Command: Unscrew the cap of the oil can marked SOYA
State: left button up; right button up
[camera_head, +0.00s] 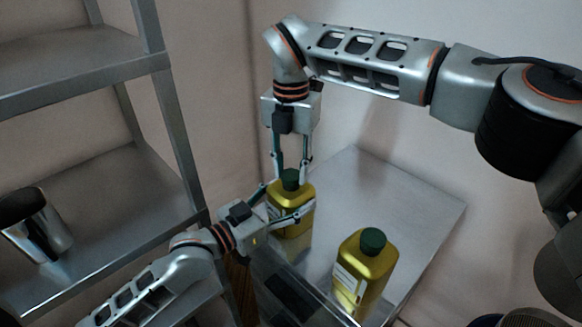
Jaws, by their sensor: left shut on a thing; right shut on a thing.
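A yellow oil can (290,243) with a dark green cap (290,180) stands upright at the back of the metal table. My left gripper (293,201) comes in from the left and is shut around the upper body of this can. My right gripper (291,174) points down from above and is shut on its green cap, which sits at the top of the can. A second yellow can (366,272) with a green cap (373,241) stands nearer, to the right, touched by neither gripper. Its pale label is too small to read, and the held can's label is not readable.
The metal table (428,212) is bare on its right and back. A clear-walled dark container (289,294) lies in front of the held can. At the left, a metal shelf rack (95,209) holds a shiny metal vessel (40,226). Walls stand close behind.

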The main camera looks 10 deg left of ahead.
jog(key=o, duration=1.2)
jog(key=shift+o, duration=0.2)
jog(key=shift+r, duration=0.15)
